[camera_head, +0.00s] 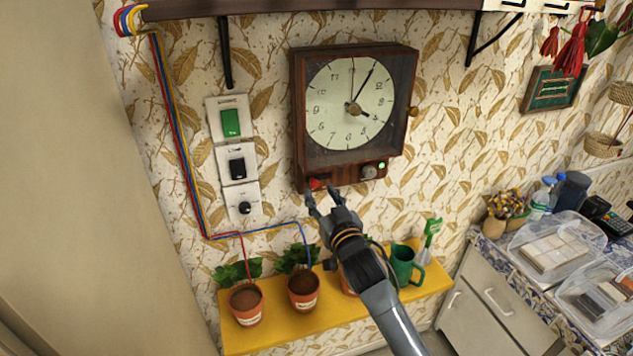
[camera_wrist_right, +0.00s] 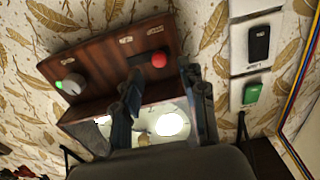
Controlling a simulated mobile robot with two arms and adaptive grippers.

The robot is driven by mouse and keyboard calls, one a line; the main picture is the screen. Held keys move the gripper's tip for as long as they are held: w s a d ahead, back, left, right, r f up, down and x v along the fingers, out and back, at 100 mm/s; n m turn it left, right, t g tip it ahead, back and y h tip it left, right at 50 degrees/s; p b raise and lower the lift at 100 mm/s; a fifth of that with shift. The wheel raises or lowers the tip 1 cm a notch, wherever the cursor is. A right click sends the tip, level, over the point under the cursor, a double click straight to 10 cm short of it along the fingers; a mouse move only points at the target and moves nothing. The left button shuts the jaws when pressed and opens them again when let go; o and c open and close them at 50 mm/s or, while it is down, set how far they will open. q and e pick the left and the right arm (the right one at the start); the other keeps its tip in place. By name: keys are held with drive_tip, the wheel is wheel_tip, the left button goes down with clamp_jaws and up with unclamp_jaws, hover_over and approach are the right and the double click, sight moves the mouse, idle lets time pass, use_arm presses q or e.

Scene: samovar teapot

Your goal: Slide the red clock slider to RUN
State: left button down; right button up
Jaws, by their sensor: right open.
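The brown wooden clock (camera_head: 297,115) hangs on the wall with a round white dial. Its red slider (camera_head: 315,183) sits at the left of the lower panel. The small panel labels are unreadable. My left gripper is not in view.
Switches with a green rocker (camera_head: 230,122), a black rocker (camera_head: 237,168) and a black knob (camera_head: 244,207) are left of the clock. Below, a yellow shelf (camera_head: 262,339) holds potted plants (camera_head: 303,291) and a green watering can (camera_head: 405,265). A counter with clear bins (camera_head: 548,246) stands right.

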sight(315, 185)
drive_tip(key=shift+p+x, duration=0.35)
drive_tip(key=shift+x, duration=1.75)
clamp_jaws()
